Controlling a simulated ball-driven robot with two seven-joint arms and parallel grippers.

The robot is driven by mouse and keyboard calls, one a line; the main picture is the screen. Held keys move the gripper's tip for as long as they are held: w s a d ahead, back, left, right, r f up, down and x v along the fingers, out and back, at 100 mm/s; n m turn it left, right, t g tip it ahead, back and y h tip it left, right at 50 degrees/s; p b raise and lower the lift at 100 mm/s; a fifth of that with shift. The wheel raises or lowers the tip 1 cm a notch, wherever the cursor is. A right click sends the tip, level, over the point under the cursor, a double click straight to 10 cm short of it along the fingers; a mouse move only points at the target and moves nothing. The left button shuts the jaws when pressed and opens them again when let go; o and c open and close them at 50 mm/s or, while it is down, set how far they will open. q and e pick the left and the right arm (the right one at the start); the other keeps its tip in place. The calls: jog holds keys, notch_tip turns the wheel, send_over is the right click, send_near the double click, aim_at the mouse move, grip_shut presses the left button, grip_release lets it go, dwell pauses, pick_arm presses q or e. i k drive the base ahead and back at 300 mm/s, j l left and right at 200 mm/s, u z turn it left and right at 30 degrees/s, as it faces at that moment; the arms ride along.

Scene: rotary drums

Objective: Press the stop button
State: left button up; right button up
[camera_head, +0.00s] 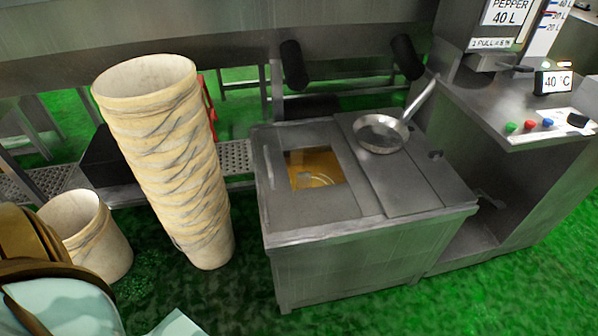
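A small red button (530,125) sits on a pale panel on the grey metal counter at the right. It lies between a green button (511,127) on its left and a blue button (548,123) on its right. No label is readable on the buttons, so I cannot tell from text which one is stop. Neither of my grippers shows in the head view.
A metal cabinet (345,262) with a pan (381,133) on top stands left of the counter. A tall stack of buckets (160,130) and a single bucket (100,240) stand at left. A 40 °C display (553,82) is above the buttons. Green floor is open at front right.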

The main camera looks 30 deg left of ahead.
aim_at(529, 125)
jog(key=i+l, duration=0.25)
jog(key=i+z, duration=0.2)
jog(key=z, duration=2.8)
jog(key=u, duration=2.85)
